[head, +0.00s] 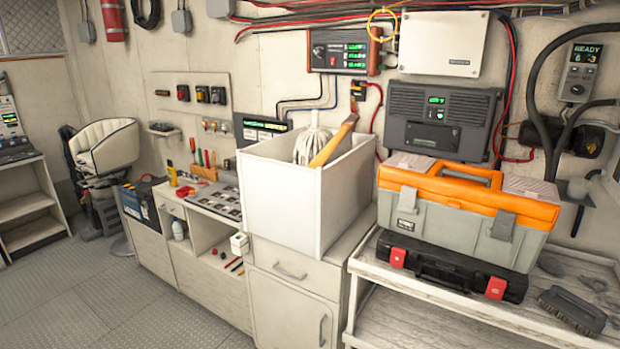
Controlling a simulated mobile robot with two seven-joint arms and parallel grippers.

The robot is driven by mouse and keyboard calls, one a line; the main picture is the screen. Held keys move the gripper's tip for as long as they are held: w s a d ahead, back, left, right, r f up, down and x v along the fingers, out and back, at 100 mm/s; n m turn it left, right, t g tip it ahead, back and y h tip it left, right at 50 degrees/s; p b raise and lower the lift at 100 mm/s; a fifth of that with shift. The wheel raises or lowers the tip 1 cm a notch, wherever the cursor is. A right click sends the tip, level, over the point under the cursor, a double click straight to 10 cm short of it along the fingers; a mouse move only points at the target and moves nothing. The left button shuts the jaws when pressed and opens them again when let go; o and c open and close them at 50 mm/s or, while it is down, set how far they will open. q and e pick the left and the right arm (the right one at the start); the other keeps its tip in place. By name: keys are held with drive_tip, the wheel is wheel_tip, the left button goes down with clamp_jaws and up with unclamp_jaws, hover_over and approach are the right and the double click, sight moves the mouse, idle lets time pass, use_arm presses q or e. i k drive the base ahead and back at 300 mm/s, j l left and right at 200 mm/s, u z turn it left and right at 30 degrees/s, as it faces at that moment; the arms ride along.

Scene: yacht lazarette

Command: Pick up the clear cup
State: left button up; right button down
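I cannot make out a clear cup with certainty in the head view. A small white container (239,243) stands at the right end of the low bench and looks opaque. Neither of my grippers is in view.
A white bin (290,205) holding a mop head and a wooden-handled tool stands on a cabinet. An orange and grey toolbox (465,208) rests on a black case (450,272) on the right shelf, beside a dark brush (572,310). The floor (75,300) at left is clear.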

sight(579, 188)
drive_tip(key=z, duration=1.55)
drive_tip(key=u, duration=0.1)
drive_tip(key=i+l, duration=0.05)
